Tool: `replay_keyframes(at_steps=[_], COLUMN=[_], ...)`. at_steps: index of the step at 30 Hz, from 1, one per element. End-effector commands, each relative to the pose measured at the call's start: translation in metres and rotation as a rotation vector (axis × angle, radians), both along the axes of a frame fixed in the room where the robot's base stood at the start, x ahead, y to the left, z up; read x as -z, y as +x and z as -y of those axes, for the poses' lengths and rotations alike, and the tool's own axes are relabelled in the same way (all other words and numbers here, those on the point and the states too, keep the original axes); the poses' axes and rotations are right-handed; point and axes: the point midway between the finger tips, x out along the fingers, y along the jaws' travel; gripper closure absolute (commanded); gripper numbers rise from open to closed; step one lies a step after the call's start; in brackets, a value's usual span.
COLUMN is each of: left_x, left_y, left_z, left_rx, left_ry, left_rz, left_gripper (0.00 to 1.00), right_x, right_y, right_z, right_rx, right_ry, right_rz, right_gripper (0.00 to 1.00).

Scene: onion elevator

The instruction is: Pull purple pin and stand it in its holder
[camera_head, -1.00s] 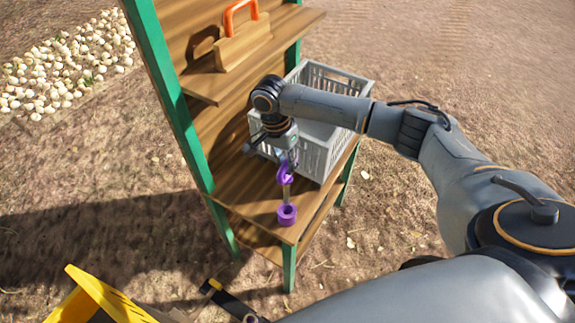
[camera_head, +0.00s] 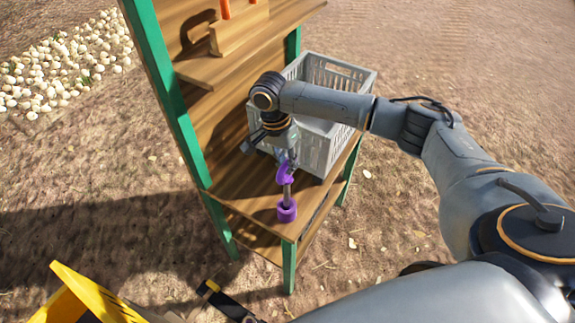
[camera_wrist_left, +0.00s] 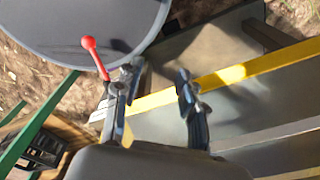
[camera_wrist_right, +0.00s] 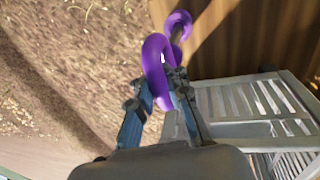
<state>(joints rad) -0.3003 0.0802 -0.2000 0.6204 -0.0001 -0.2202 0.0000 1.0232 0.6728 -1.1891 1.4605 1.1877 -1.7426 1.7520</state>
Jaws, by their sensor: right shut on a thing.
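The purple pin (camera_head: 285,174) has a purple ring handle and a grey shaft. It hangs nearly upright from my right gripper (camera_head: 289,157), above the front corner of the lower wooden shelf. The shaft's lower end meets the top of the purple holder (camera_head: 287,213); how deep it sits cannot be told. In the right wrist view my right gripper (camera_wrist_right: 160,88) is shut on the purple ring (camera_wrist_right: 155,60), and the holder (camera_wrist_right: 180,24) shows behind it. In the left wrist view my left gripper (camera_wrist_left: 155,75) is open and empty, its fingers apart.
A grey slatted crate (camera_head: 335,85) stands on the lower shelf (camera_head: 240,190) behind my right gripper. Green posts (camera_head: 165,90) flank the shelves. A yellow object (camera_head: 85,292) is at bottom left.

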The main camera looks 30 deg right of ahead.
Motion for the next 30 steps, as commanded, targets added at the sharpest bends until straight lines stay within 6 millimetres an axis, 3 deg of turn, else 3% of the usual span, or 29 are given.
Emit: replay_keyframes(at_steps=[8, 30], left_x=[0.02, 0.017], left_y=[0.0, 0.0], left_z=[0.0, 0.001], left_rx=[0.0, 0.0], left_ry=[0.0, -0.001], left_rz=[0.0, 0.0], left_gripper=[0.6, 0.6], right_x=[0.013, 0.05], right_y=[0.001, 0.001], right_z=[0.0, 0.0], right_rx=[0.001, 0.0], right_ry=[0.0, 0.001], right_rz=[0.002, 0.0], right_gripper=[1.0, 1.0])
